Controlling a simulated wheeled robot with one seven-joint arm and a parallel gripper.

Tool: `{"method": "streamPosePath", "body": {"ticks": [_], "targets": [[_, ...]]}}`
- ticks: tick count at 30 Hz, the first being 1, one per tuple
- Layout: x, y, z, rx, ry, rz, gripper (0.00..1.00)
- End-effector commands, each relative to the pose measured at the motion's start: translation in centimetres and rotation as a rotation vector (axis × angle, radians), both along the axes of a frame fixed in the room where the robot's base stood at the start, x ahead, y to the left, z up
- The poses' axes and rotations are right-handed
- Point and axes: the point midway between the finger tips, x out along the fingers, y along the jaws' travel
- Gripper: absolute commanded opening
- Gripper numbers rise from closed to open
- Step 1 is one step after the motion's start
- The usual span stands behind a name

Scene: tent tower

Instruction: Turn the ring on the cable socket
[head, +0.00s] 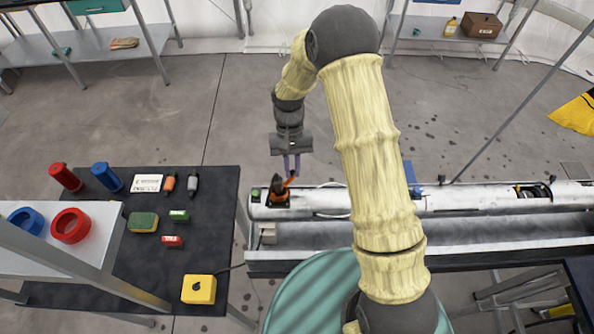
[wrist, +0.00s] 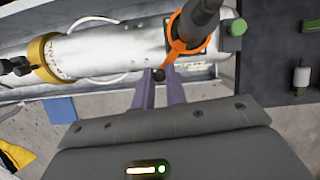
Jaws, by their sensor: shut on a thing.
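The orange ring (wrist: 202,47) sits around a thick black cable plug (wrist: 203,18) on top of a white cylinder (wrist: 110,45). The ring has an arm with a dark end that reaches toward my gripper. In the head view the orange ring (head: 289,182) shows as a small tilted strip beside the black plug (head: 277,187). My gripper (wrist: 159,73) has two purple fingers shut on the end of the ring's arm. In the head view my gripper (head: 291,173) comes down from above onto it. The socket under the plug is mostly hidden.
A green cap (wrist: 238,27) sits near the cylinder's end. To the left a dark table (head: 215,245) carries red and blue cylinders, small blocks and a yellow box (head: 199,289). A grey trough (head: 320,238) runs below the cylinder. My arm hides part of the cylinder.

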Motion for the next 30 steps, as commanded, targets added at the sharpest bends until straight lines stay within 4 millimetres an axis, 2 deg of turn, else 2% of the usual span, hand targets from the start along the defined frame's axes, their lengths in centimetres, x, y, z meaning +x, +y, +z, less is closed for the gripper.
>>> {"method": "streamPosePath", "body": {"ticks": [18, 30], "targets": [[1.5, 3.4, 0.0, 0.001, -0.004, 0.552, 0.0], [1.5, 4.4, 0.1, 0.001, -0.001, 0.705, 0.0]]}}
